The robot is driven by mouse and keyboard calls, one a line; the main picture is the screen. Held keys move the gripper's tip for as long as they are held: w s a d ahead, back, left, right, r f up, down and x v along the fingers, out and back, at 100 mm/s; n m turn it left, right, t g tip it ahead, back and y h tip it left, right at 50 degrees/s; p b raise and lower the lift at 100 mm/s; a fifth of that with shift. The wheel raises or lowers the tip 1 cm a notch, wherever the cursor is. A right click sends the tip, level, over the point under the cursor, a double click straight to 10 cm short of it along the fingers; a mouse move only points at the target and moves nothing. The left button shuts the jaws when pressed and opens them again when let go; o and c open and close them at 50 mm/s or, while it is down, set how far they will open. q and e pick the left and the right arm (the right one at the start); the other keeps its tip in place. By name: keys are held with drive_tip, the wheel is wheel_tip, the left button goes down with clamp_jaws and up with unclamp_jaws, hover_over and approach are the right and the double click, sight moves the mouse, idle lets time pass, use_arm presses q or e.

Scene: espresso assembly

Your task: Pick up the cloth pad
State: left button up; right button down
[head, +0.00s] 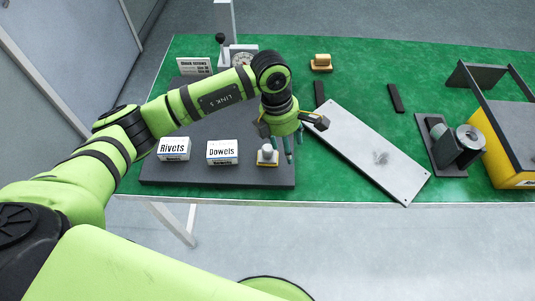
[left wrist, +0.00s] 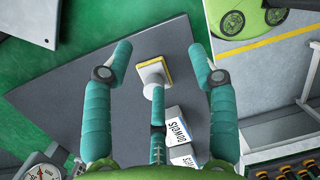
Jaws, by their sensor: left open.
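What looks like the cloth pad, a small white knobbed block with a yellow layer, stands on the dark grey mat near its front right corner in the head view (head: 267,156). It also shows in the left wrist view (left wrist: 152,72), between my spread fingers. My left gripper (head: 288,152) has teal fingers pointing down, just right of the pad in the head view. It is open and empty, and it also shows in the left wrist view (left wrist: 160,52). I cannot tell its exact height above the pad. My right gripper is not in view.
A Dowels box (head: 222,152) and a Rivets box (head: 173,149) stand left of the pad on the dark grey mat (head: 200,174). A pale metal plate (head: 350,140) lies to the right. A tan block (head: 321,63) sits at the back on the green table.

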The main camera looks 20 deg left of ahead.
sight(268, 148)
use_arm(q)
drive_tip(key=a, duration=0.1)
drive_tip(key=w+a+y, duration=0.1)
drive_tip(key=a, duration=0.1)
drive_tip(key=a+y, duration=0.1)
drive_tip(key=a, duration=0.1)
drive_tip(key=shift+w+r, duration=0.15)
drive_tip(key=shift+r, duration=0.15)
drive_tip(key=shift+a+f+p, duration=0.2)
drive_tip(key=shift+f+p, duration=0.1)
wheel_tip(268, 148, down, 5)
drive_tip(key=p, duration=0.2)
drive_tip(key=shift+f+p, duration=0.15)
drive_tip(key=shift+p, duration=0.15)
drive_tip(key=shift+f, duration=0.55)
clamp_jaws()
